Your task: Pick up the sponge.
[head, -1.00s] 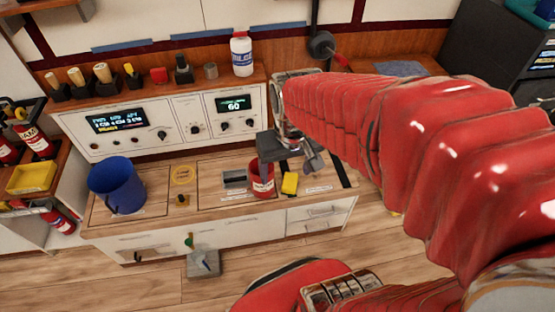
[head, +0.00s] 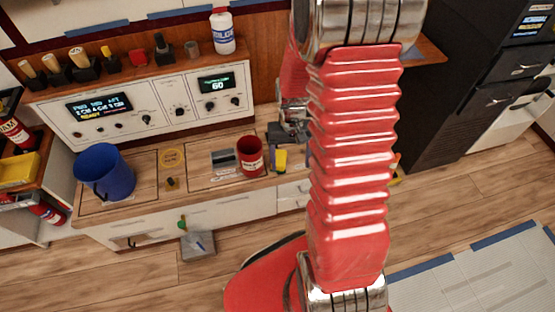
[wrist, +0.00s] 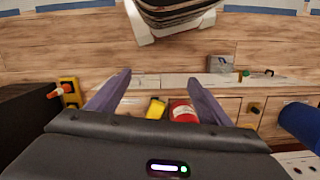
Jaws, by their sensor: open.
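The yellow sponge (head: 280,160) stands on the wooden worktop, just right of the red cup in the head view. In the wrist view the sponge (wrist: 156,109) shows between my two fingers, with the red cup (wrist: 183,111) close beside it. My gripper (wrist: 156,80) is open, and nothing is held between its fingers. In the head view it hangs at the sponge, partly covered by my arm. Whether the fingers are down beside the sponge or still above it, I cannot tell.
A blue bucket (head: 105,172) stands at the left of the worktop. A control panel (head: 150,108) rises behind it, with a shelf holding a white bottle (head: 222,31) and several small tools. A yellow bin (head: 18,168) is at far left.

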